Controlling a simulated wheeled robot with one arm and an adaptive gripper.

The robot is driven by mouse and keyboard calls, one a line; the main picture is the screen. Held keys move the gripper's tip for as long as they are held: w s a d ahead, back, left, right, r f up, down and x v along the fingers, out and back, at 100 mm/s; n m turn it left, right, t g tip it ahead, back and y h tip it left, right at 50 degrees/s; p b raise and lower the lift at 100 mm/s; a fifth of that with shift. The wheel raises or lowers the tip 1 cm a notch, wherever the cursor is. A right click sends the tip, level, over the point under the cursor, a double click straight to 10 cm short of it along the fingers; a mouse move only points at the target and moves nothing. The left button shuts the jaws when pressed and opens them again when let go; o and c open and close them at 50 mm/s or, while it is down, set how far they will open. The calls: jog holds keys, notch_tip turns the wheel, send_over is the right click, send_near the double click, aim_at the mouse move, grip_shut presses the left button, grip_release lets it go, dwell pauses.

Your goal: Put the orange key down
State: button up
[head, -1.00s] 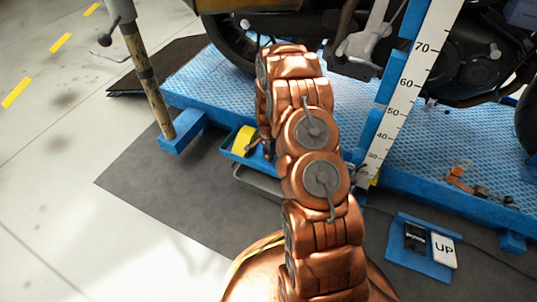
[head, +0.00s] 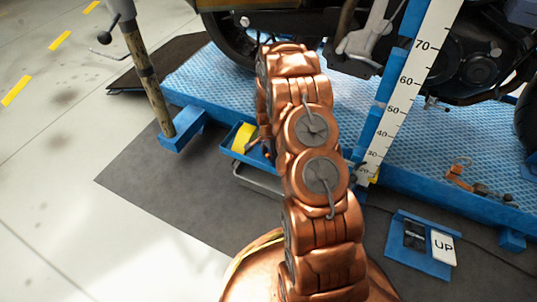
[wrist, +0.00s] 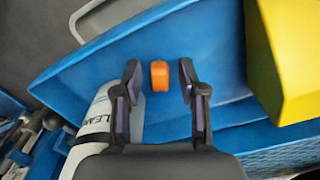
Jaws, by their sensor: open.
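The orange key (wrist: 160,76) shows in the wrist view as a small orange block in a blue tray (wrist: 95,70). My gripper (wrist: 160,80) is open, with one finger on each side of the key and a visible gap on both sides. Whether the key rests on the tray floor is hard to tell from this angle. In the head view my arm hides the key, and only part of the blue tray (head: 229,137) shows left of the arm.
A yellow block (wrist: 287,60) stands in the tray at right. A white bottle (wrist: 98,118) with lettering lies at left. A blue platform (head: 200,80) bears a motorcycle behind my arm. A ruler post (head: 408,85) stands right of the arm. Grey floor mat (head: 150,190) is clear at left.

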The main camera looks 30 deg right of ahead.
aim_at(269, 154)
jog(key=shift+r, duration=0.4)
notch_tip(269, 154, up, 11)
jog(key=p, duration=0.4)
jog(key=s+a+r+n, duration=0.45)
jog(key=a+r, duration=0.25)
jog(key=r, duration=0.4)
jog(key=s+a+r+n+g, duration=0.2)
jog(key=s+a+r+n, duration=0.2)
jog(key=s+a+r, duration=0.45)
jog(key=s+a+r+n, duration=0.2)
jog(key=s, duration=0.6)
jog(key=s+a+r+n+g, duration=0.1)
jog(key=s+a+r+n, duration=0.1)
jog(key=s, duration=0.6)
jog(key=s+a+r+n, duration=0.2)
jog(key=s+r+n, duration=0.2)
jog(key=s, duration=0.4)
jog(key=shift+s+g, duration=0.15)
jog(key=shift+g, duration=0.15)
jog(key=shift+a, duration=0.1)
